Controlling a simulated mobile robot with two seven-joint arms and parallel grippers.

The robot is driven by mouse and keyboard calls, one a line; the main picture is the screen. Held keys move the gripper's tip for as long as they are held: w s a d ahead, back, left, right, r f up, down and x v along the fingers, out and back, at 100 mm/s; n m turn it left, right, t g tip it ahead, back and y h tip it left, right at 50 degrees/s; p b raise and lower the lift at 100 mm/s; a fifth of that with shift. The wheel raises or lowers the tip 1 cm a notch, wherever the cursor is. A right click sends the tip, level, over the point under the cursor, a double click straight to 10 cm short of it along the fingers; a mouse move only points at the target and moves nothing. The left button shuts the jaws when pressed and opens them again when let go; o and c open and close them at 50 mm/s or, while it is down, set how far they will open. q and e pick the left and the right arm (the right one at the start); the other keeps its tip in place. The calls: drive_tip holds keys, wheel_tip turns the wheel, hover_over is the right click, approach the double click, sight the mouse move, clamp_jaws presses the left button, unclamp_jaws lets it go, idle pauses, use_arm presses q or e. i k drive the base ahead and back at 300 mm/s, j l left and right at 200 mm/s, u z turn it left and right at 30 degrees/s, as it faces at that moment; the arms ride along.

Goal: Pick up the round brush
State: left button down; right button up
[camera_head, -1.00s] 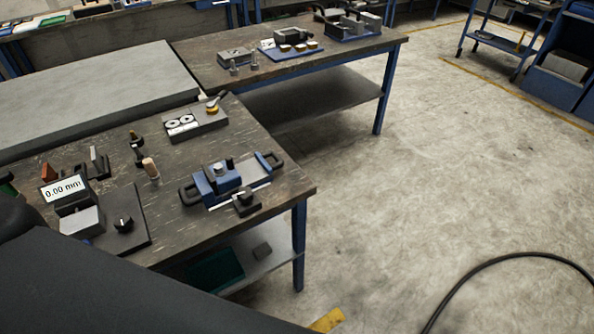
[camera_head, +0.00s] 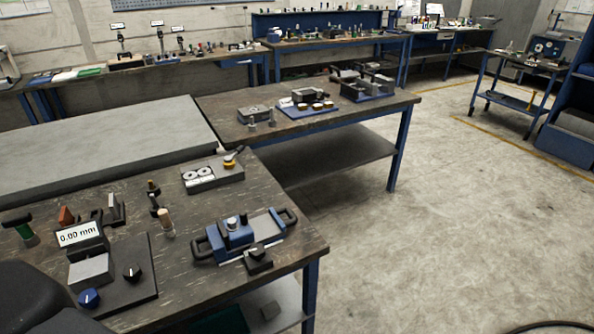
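A small upright piece with a light wooden handle (camera_head: 165,218) and a paler lower end stands on the near workbench (camera_head: 215,290). It may be the round brush, but its bristles are too small to make out. Two small dark upright pieces (camera_head: 154,196) stand just behind the wooden-handled one. Neither of my grippers shows; a dark part of my own body fills the bottom left corner.
A 0.00 mm display (camera_head: 79,235) on a black base stands left. A blue clamp-like device with handles (camera_head: 238,237) is at the right. A grey box with dials (camera_head: 212,175) sits behind.

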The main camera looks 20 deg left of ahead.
sight(168, 226)
drive_tip(key=u, duration=1.65)
